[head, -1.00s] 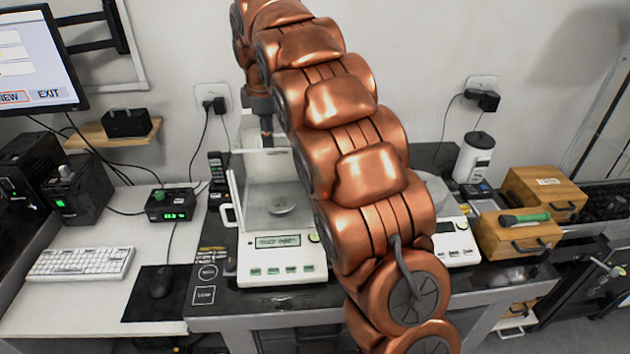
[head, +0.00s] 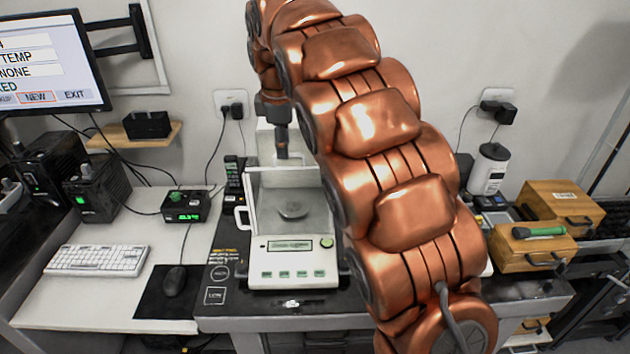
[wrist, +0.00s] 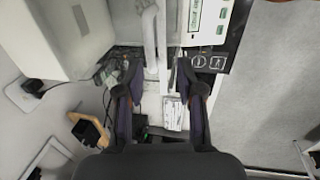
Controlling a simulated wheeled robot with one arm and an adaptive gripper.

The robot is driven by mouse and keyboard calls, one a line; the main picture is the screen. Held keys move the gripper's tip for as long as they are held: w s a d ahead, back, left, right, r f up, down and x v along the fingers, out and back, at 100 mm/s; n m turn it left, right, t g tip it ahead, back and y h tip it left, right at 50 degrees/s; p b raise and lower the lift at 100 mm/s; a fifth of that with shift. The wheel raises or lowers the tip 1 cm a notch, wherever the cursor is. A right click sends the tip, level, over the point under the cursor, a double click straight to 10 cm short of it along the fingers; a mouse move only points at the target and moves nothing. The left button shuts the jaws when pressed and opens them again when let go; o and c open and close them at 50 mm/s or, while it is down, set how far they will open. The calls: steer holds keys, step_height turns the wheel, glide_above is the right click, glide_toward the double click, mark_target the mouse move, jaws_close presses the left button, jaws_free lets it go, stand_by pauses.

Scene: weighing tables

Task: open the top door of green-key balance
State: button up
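The green-key balance (head: 290,277), white with green keys and a glass draft shield around its pan (head: 293,209), stands on the dark weighing table. A white bar (head: 290,168) runs across the top of its shield; whether the top door is open is hard to tell. My gripper (head: 283,150) points down at the shield's top, near its rear housing. In the wrist view my gripper (wrist: 158,68) is open, its two dark fingers apart. A white bar of the balance (wrist: 150,45) shows between and beyond the fingertips; contact cannot be told.
My arm hides most of the right side of the table. Wooden drawer boxes (head: 533,248) and a white bottle (head: 489,170) stand there. At left are a keyboard (head: 97,260), mouse (head: 174,281), small green-display device (head: 186,207) and monitor (head: 45,62).

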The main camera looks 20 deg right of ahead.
steer(key=shift+s+r+b, duration=0.55)
steer(key=shift+r+b, duration=0.05)
steer(key=shift+r, duration=2.05)
steer(key=s+d+f+m, duration=0.1)
steer(key=s+f+m, duration=0.2)
steer(key=s, duration=0.3)
steer(key=s+d+f+m+g+b, duration=0.1)
steer(key=s+f+m, duration=0.2)
steer(key=s, duration=0.4)
steer(key=shift+s, duration=0.15)
steer(key=shift+d, duration=0.1)
